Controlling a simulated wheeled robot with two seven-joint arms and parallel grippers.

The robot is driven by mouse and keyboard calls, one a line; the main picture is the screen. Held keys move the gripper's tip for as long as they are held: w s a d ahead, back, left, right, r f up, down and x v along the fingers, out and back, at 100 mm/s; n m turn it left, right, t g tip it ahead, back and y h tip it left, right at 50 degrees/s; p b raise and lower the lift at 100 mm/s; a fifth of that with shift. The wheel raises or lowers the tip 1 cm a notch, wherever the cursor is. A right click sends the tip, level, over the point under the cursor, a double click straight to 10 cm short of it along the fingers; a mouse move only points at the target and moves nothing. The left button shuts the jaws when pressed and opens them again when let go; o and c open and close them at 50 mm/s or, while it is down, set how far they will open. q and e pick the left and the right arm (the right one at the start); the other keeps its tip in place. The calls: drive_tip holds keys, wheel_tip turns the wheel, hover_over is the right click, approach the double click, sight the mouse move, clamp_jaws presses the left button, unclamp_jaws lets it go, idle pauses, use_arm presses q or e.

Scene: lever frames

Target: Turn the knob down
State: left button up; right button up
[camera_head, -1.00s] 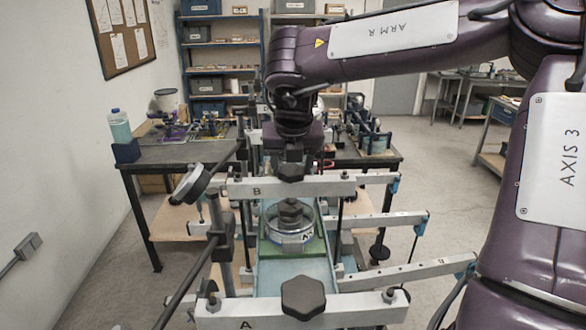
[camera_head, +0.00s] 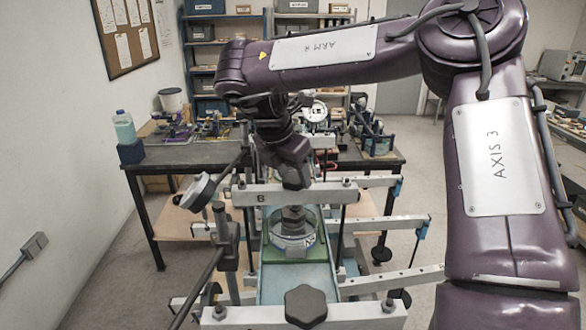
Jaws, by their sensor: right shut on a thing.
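My right arm reaches in from the right and bends down over the lever frame. My right gripper (camera_head: 294,176) is at the grey crossbar marked B (camera_head: 258,197) and is shut on the dark knob (camera_head: 296,184) at that bar. The fingers and the knob are both dark, so the exact contact is hard to make out. Another dark lobed knob (camera_head: 305,306) sits on the nearest crossbar, marked A (camera_head: 255,317), with nothing touching it. My left gripper is not in view.
Below bar B, a round clear-walled part (camera_head: 293,238) stands on a green plate. Side levers stick out to the right, one near the grey arm (camera_head: 385,225). A workbench (camera_head: 185,155) is behind.

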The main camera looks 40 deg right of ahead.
drive_tip(key=shift+m, duration=0.3)
drive_tip(key=o, duration=1)
drive_tip(key=shift+c, duration=0.2)
drive_tip(key=shift+r, duration=0.1)
